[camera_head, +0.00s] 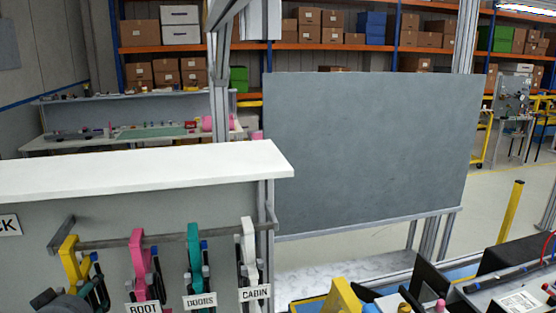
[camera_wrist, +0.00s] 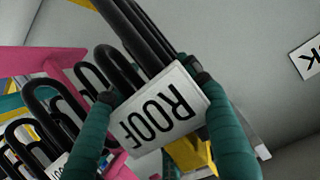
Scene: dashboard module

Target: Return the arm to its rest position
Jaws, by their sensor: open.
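My gripper (camera_wrist: 149,86) is open in the wrist view, with two teal fingers and dark fingertips. A white ROOF label (camera_wrist: 165,112) appears upside down and tilted between the fingers. Black looped cables (camera_wrist: 88,75) lie beyond and left of the fingertips. I cannot tell whether the fingers touch the label or cables. In the head view, a dark rounded part at the lower left edge may be my arm; the fingers cannot be made out there.
A rail (camera_head: 160,237) carries yellow (camera_head: 70,262), pink (camera_head: 138,262), teal (camera_head: 195,255) and white (camera_head: 249,245) hangers below a white shelf (camera_head: 140,170). A grey panel (camera_head: 370,150) stands behind. A crowded workbench fills the lower right.

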